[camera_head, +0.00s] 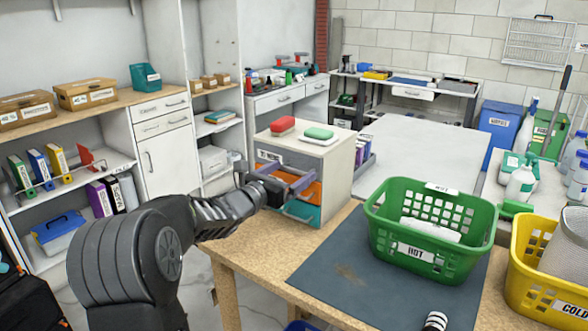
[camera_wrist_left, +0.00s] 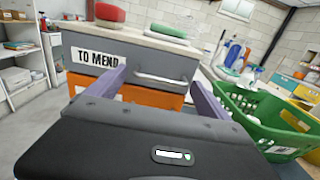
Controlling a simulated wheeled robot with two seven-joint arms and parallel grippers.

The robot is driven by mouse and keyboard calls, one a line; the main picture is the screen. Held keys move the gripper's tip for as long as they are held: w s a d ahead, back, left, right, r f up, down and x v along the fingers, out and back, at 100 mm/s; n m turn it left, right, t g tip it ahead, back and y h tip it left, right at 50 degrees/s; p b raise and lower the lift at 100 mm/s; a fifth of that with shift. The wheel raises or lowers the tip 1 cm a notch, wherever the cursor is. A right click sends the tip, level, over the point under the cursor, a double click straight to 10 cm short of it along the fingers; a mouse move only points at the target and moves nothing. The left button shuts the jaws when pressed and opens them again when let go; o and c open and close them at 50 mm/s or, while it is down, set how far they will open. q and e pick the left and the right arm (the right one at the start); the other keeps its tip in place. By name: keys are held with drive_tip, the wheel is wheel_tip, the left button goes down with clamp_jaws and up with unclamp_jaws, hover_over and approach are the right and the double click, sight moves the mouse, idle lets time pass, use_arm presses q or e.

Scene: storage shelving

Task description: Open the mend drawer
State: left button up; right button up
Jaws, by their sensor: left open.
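The mend drawer (camera_wrist_left: 92,56) is the grey top drawer of a small cabinet (camera_head: 336,160) on the wooden bench. Its label reads "TO MEND", and it looks shut. Its pale bar handle (camera_wrist_left: 160,78) shows in the left wrist view between my purple fingers. In the head view my left gripper (camera_head: 290,184) is in front of the cabinet and hides part of the drawer fronts. The gripper is open and empty, with one finger on each side of the handle; contact cannot be told. An orange drawer (camera_wrist_left: 150,97) and a teal drawer (camera_head: 302,212) lie below.
A red brush (camera_head: 282,125) and a green one (camera_head: 318,132) lie on the cabinet top. A green basket (camera_head: 395,240) marked HOT stands right on a dark mat (camera_head: 335,275). A yellow basket (camera_head: 530,290) is farther right. The mat beside the cabinet is clear.

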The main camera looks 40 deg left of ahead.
use_arm(q)
drive_tip(key=shift+w, duration=0.95)
use_arm(e)
drive_tip(key=shift+r, duration=0.2)
use_arm(q)
drive_tip(key=shift+c, duration=0.3)
